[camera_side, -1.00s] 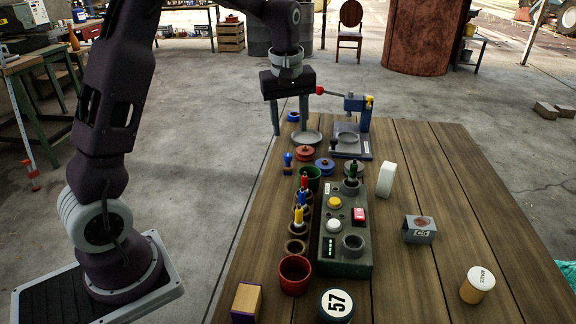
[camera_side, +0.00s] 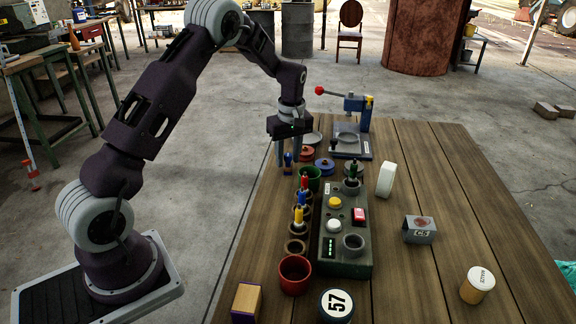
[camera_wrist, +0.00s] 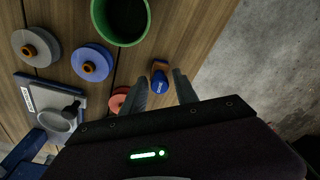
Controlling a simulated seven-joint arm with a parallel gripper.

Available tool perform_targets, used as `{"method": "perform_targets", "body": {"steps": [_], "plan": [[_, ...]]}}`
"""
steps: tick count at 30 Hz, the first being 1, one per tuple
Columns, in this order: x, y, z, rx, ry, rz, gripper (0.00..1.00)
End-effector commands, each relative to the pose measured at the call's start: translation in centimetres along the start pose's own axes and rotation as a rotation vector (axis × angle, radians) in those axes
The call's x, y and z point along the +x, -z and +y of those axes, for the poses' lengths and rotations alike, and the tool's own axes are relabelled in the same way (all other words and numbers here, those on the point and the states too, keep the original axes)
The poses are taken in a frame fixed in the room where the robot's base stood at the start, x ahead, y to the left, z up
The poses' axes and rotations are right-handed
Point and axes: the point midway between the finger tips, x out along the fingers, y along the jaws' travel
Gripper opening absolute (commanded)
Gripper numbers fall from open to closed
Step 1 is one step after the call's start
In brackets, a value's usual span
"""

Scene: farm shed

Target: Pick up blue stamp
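The blue stamp (camera_side: 288,160) stands upright near the table's left edge, a small blue knobbed piece. In the wrist view it shows as a blue and wooden-brown piece (camera_wrist: 160,80) just beyond the fingertips. My gripper (camera_side: 293,161) points down at the stamp, its two fingers apart. In the wrist view my gripper (camera_wrist: 160,77) has the stamp lined up in the gap between the fingers. The fingers look empty. I cannot tell whether the fingertips reach down around the stamp's handle.
A green cup (camera_side: 312,180), a red disc (camera_side: 307,153) and a blue disc (camera_side: 325,167) stand close to the stamp. A press (camera_side: 352,140) stands behind. A control box (camera_side: 345,245) and a row of coloured markers (camera_side: 299,216) are nearer. The table's right side has free room.

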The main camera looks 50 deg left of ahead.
Motion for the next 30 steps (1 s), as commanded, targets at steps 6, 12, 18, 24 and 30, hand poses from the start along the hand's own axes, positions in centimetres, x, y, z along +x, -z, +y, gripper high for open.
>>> {"method": "perform_targets", "body": {"steps": [6, 12, 18, 24, 30], "plan": [[0.0, 0.0, 0.0, 0.0, 0.0, 0.0, 0.0], [-0.1, 0.0, 0.0, 0.0, 0.0, 0.0, 0.0], [-2.6, 0.3, 0.1, 0.001, -0.005, 0.003, 0.0], [-7.7, 1.0, 0.1, 0.0, -0.005, 0.003, 0.0], [-9.9, 1.2, 0.0, 0.001, -0.001, 0.001, 0.0]]}}
